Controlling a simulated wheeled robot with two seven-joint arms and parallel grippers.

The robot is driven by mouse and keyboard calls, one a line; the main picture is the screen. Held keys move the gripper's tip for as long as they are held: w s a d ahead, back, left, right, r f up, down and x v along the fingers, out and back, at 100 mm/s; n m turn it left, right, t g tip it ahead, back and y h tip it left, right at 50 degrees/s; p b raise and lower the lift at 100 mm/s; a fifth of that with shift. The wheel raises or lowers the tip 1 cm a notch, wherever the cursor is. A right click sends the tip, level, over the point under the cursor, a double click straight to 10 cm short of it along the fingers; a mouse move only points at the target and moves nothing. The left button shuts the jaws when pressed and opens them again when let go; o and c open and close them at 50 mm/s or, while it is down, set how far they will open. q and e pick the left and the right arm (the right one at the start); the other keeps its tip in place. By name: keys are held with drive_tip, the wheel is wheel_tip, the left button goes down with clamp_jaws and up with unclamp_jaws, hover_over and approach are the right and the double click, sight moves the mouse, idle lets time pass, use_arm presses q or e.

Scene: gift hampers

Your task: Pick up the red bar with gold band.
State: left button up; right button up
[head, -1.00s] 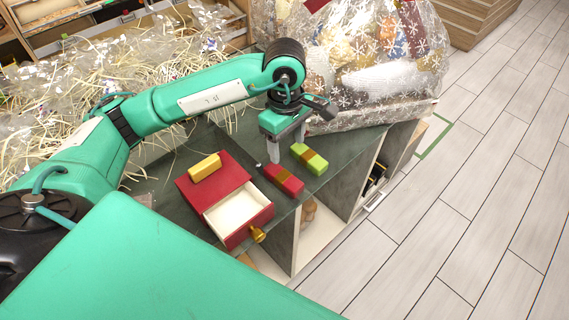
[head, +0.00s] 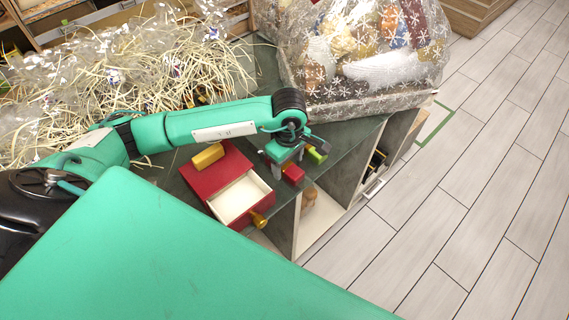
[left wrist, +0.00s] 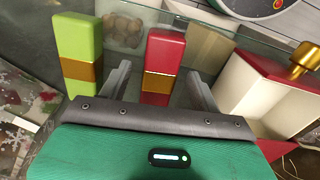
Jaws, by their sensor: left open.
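The red bar with gold band (left wrist: 164,56) lies on the dark table top. In the left wrist view it sits between the two open fingers of my left gripper (left wrist: 160,82), with space on both sides. In the head view my left gripper (head: 284,166) is over the bar, and only part of the red bar (head: 293,173) shows beside it. My right gripper is not in view.
A green bar with gold band (left wrist: 80,50) lies beside the red one. A red box with an open white drawer (head: 240,198) and gold knob (head: 258,219) stands on the other side, with a yellow bar (head: 208,156) on top. A wrapped hamper (head: 365,60) stands behind.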

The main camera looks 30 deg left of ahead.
use_arm(q)
drive_tip(key=shift+f, duration=0.5)
drive_tip(key=c, duration=1.1)
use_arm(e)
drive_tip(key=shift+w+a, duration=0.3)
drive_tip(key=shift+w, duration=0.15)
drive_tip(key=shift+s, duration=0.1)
